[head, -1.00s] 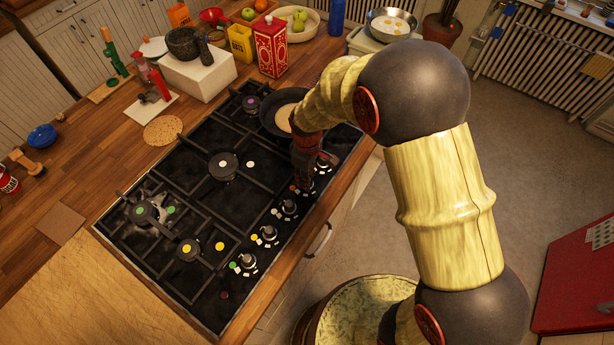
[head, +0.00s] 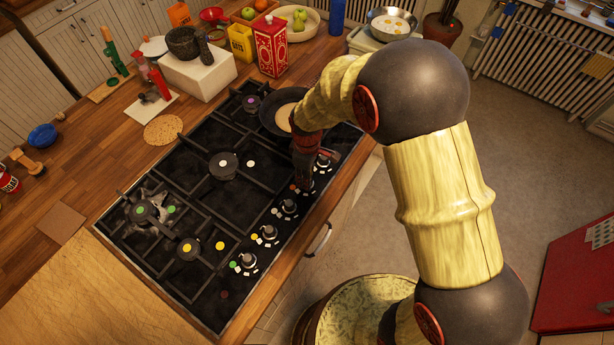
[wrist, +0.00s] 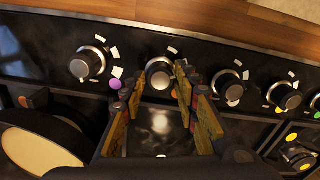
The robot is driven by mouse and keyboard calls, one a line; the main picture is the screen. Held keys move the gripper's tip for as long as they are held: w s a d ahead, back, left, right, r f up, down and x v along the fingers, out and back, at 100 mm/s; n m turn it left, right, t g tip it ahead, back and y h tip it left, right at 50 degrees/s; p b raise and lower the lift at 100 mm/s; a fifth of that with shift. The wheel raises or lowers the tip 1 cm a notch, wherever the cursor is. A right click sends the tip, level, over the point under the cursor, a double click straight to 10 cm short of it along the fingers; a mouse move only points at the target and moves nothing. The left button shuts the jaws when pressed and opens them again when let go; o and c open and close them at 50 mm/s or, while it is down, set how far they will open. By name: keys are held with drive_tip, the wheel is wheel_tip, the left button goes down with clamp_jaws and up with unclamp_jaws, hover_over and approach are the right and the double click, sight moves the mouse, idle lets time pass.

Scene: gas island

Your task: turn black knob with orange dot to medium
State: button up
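The row of black knobs with silver rims runs along the front of the gas hob (head: 215,290). In the wrist view the target knob (wrist: 159,72) is the second from the left, beside the knob with the purple dot (wrist: 88,63). In the head view my gripper (head: 304,172) covers most of the knob.
Neighbouring knobs stand close on both sides, including one with a white dot (wrist: 228,85). The wooden counter edge runs along the knobs.

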drive_tip(key=shift+o, duration=1.4)
wheel_tip(320, 180, up, 12)
